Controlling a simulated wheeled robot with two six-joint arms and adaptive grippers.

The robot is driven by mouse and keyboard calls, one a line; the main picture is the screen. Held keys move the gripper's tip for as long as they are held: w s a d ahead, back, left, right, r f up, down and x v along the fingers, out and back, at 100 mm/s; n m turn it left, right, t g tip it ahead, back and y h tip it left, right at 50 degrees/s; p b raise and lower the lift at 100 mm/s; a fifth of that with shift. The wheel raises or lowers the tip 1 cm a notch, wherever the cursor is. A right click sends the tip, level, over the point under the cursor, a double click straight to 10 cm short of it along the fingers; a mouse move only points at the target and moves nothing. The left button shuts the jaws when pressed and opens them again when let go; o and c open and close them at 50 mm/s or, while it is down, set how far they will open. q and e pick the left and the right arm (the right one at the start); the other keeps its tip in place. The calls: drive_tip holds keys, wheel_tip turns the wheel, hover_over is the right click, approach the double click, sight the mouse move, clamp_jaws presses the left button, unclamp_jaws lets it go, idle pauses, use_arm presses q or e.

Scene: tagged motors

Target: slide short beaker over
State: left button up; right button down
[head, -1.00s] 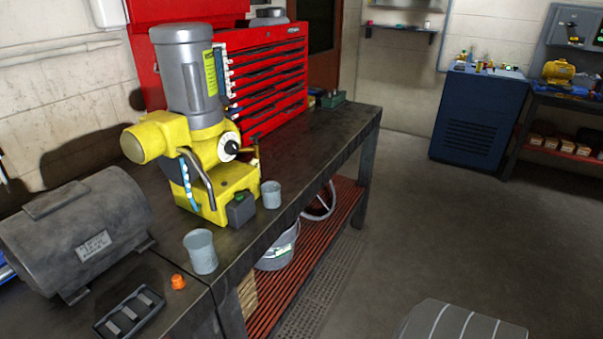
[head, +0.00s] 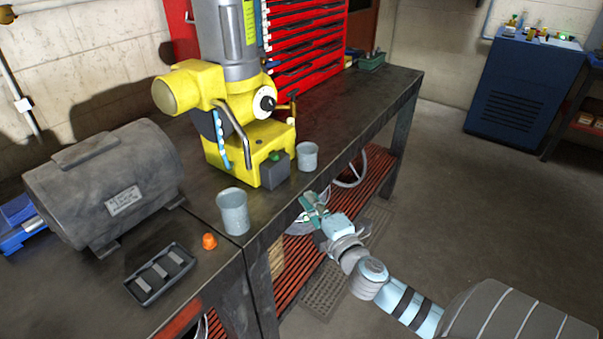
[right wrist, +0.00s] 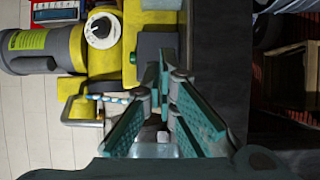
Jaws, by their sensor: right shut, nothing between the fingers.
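Two grey beakers stand upright on the dark workbench. The shorter one (head: 307,157) is beside the yellow machine's small grey box, near the bench's front edge. The taller one (head: 233,212) stands nearer, also close to that edge. My right gripper (head: 309,198) is just off the front edge in the head view, between the two beakers along the bench and apart from both. Its teal fingers (right wrist: 164,78) are shut and empty in the right wrist view. I cannot make out the short beaker surely in that view. My left gripper is not in view.
The yellow machine (head: 260,150) stands behind the beakers. A grey motor (head: 100,185), a black tray (head: 160,272) and an orange cap (head: 209,241) are at the left. The bench top (head: 350,110) beyond the short beaker is clear up to a green box (head: 372,61).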

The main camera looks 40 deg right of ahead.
sight(302, 181)
drive_tip(key=p+x, duration=0.1)
drive_tip(key=x, duration=0.6)
drive_tip(key=shift+w, duration=0.3)
drive_tip(key=shift+w+d+f, duration=0.1)
drive_tip(key=shift+w+d, duration=0.55)
drive_tip(key=shift+d, duration=0.25)
drive_tip(key=shift+w+d, duration=0.65)
drive_tip(key=shift+d, duration=0.2)
